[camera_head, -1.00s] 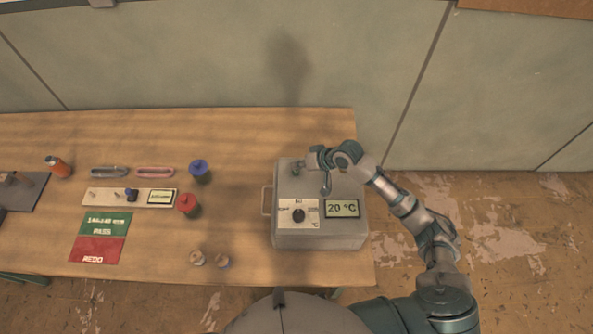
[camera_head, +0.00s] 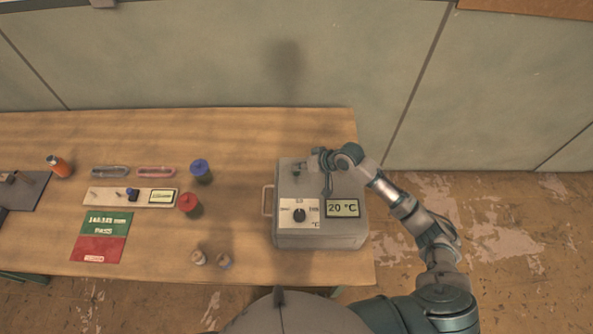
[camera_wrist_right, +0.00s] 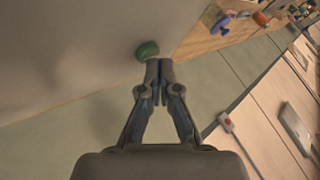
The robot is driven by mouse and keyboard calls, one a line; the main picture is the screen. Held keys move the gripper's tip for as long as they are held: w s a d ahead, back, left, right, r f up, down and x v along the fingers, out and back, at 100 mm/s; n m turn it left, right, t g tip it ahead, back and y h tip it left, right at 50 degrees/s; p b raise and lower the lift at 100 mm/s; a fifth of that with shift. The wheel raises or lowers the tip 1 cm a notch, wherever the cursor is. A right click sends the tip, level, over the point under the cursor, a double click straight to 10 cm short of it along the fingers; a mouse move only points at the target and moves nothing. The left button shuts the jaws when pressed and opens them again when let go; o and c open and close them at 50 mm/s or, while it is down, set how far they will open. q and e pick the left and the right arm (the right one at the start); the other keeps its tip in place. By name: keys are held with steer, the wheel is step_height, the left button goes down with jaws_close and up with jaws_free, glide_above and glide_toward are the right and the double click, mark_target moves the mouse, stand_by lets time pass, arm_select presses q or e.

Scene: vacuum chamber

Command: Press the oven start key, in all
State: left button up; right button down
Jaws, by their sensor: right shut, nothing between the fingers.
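The oven is a grey box (camera_head: 320,236) on the table, with a side handle, a dark knob (camera_head: 299,214) and a display (camera_head: 342,208) reading 20 °C. A green button (camera_wrist_right: 147,50), apparently the start key, stands on the oven's grey surface in the right wrist view. My right gripper (camera_wrist_right: 159,64) is shut and empty, its fingertips right at the button's edge; I cannot tell whether they touch. My left gripper is not in view.
Left of the oven are a blue-topped container (camera_head: 200,168), a red one (camera_head: 188,202), a pale instrument strip (camera_head: 105,196), a green and red card (camera_head: 101,237) and two small pieces (camera_head: 198,257). Bare table lies between them and the oven. A wall stands behind the table.

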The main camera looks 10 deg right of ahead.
steer(key=shift+a+f, duration=0.1)
steer(key=shift+f, duration=0.05)
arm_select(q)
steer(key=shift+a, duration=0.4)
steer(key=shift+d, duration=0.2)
arm_select(e)
steer(key=shift+d+f, duration=0.25)
steer(key=shift+d, duration=0.05)
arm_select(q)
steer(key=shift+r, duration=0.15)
arm_select(e)
steer(key=shift+a+r, duration=0.1)
arm_select(q)
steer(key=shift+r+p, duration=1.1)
steer(key=shift+p, duration=0.15)
arm_select(e)
steer(key=shift+a+r, duration=0.3)
steer(key=shift+r, duration=0.5)
